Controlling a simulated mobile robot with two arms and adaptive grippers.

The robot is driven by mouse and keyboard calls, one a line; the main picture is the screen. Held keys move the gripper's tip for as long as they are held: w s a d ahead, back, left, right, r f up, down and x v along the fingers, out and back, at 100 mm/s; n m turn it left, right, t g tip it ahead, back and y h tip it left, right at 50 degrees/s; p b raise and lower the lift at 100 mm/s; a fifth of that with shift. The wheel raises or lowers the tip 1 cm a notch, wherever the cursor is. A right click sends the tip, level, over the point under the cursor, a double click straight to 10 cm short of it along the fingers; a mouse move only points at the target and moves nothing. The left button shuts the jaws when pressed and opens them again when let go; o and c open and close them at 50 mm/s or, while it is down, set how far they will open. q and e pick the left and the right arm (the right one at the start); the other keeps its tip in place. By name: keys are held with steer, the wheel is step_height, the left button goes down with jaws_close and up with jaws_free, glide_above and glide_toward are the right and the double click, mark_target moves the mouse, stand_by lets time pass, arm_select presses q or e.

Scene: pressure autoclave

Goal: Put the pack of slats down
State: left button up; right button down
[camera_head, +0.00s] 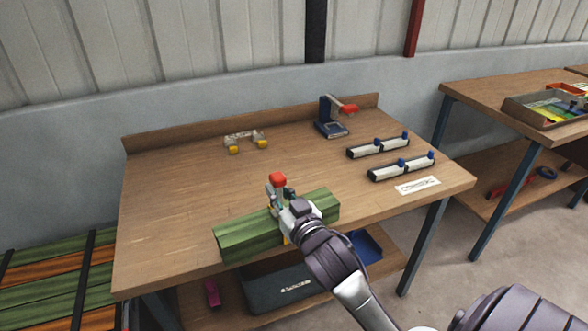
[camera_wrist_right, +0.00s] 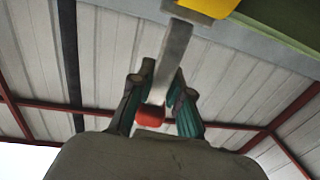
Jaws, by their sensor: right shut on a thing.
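The pack of slats (camera_head: 235,238) is a green ribbed bundle, roughly level, along the front edge of the wooden workbench (camera_head: 165,205). I cannot tell whether it touches the bench top or is held just above it. My right gripper (camera_head: 281,196) is at the middle of the pack. In the wrist view my right gripper (camera_wrist_right: 160,98) is shut on a grey bar (camera_wrist_right: 174,55) with a red end (camera_wrist_right: 150,115). A yellow part (camera_wrist_right: 208,6) is at the bar's other end, beside the green pack (camera_wrist_right: 280,25). My left gripper is out of view.
Clear yellow-ended pieces (camera_head: 246,140), a blue stand with a red arm (camera_head: 329,115), two white-and-black racks with blue knobs (camera_head: 402,167) and a paper label (camera_head: 418,186) are on the bench. The left and middle of the top are clear. Another bench (camera_head: 480,97) stands at right.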

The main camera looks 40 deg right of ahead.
steer(key=w+d+r+m+h+b, duration=0.1)
steer(key=w+d+r, duration=0.1)
steer(key=d+r, duration=0.3)
steer(key=w+d+r+h, duration=0.1)
steer(key=w+d+r, duration=0.2)
steer(key=d, duration=0.5)
steer(key=w+f, duration=1)
steer(key=w, duration=0.1)
steer(key=shift+w+f+b, duration=0.15)
steer(key=shift+f+b, duration=0.05)
steer(key=shift+b, duration=0.1)
steer(key=c, duration=1.5)
jaws_free()
steer(key=shift+f, duration=0.3)
steer(key=o, duration=0.4)
steer(key=v, duration=1.2)
steer(key=shift+r, duration=0.3)
